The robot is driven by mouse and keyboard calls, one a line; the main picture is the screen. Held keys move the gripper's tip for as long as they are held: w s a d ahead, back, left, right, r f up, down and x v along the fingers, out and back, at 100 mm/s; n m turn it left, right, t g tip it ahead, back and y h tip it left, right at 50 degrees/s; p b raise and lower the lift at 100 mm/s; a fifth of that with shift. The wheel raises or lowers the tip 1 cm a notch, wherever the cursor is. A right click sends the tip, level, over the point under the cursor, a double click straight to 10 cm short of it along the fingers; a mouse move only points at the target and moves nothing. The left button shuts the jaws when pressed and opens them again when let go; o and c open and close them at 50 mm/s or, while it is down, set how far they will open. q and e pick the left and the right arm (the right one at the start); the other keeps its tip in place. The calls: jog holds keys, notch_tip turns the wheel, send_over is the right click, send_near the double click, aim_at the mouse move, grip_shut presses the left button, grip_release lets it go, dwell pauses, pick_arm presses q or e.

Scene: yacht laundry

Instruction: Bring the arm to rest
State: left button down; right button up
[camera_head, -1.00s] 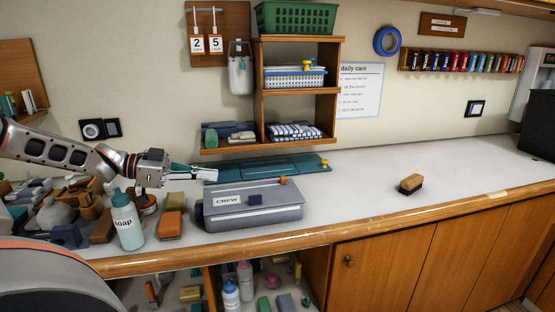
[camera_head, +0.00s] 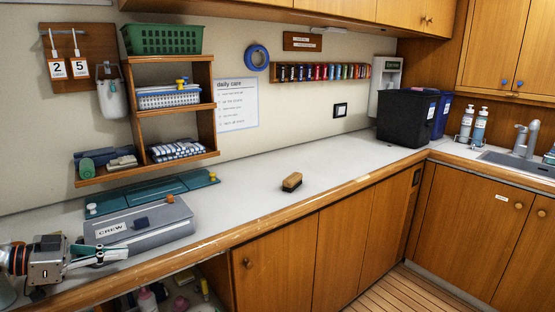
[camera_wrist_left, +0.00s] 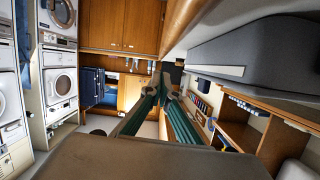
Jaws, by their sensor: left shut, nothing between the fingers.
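My left gripper (camera_head: 122,253) is at the lower left of the head view, shut and empty. Its fingers point right, in front of the lower left part of the grey box labelled CREW (camera_head: 165,226). I cannot tell whether they touch the box. In the left wrist view its teal fingers (camera_wrist_left: 162,82) converge at the tips with nothing between them. A grey shape (camera_wrist_left: 260,45) fills the upper right of that view. My right gripper is not in view.
A long teal case (camera_head: 150,192) lies behind the box, below a wooden shelf (camera_head: 205,128). A brush (camera_head: 292,182) lies alone on the counter (camera_head: 340,164), with clear room around it. Dark bins (camera_head: 405,118) and a sink (camera_head: 520,162) are farther right.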

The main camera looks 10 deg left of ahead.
pick_arm(q)
jog(key=s+d+f+m+t+y, duration=0.1)
jog(key=s+d+f+y, duration=0.15)
jog(key=d+f, duration=0.85)
jog(key=s+d+f+y, duration=0.2)
jog(key=d+f+y, duration=0.1)
jog(key=d+f, duration=0.8)
jog(key=s+a+n+g+y, duration=0.3)
jog(key=s+a+g+y, duration=0.35)
jog(key=s, duration=0.65)
jog(key=w+d+f+n+t+h, duration=0.2)
jog(key=d+f+t+h, duration=0.3)
jog(key=d+f, duration=0.8)
jog(key=shift+d+f+n, duration=0.15)
jog(key=shift+d+n, duration=0.25)
jog(key=shift+d, duration=0.6)
jog(key=shift+t, duration=0.25)
